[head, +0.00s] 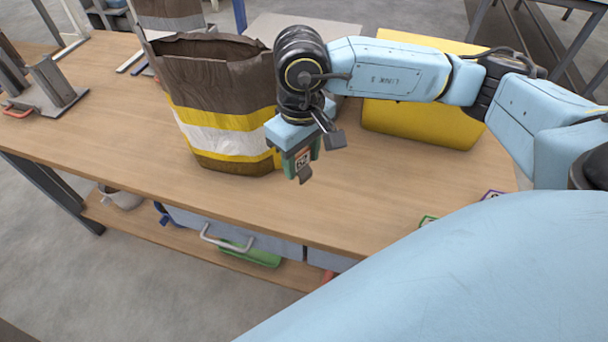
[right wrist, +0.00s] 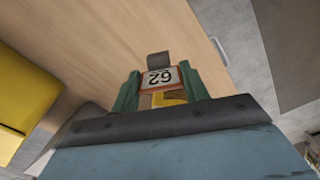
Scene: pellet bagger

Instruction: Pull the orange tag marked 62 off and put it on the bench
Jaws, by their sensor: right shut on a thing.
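The orange tag marked 62 (head: 302,161) is held at the tips of my right gripper (head: 301,166), above the wooden bench (head: 370,215). It also shows in the right wrist view (right wrist: 160,78), with its number upside down, between the two green fingers of my right gripper (right wrist: 160,92). The gripper is shut on it. A grey piece (right wrist: 158,57) sticks out beyond the tag's edge. The brown paper bag (head: 215,100) with yellow and white bands stands open just left of the gripper. I cannot tell whether the tag touches the bag. My left gripper is not in view.
A yellow bin (head: 420,115) stands behind my right arm. A metal stand (head: 50,90) is at the far left of the bench. Small green and purple tags (head: 492,195) lie near the right. Drawers and a green tray (head: 250,256) are below.

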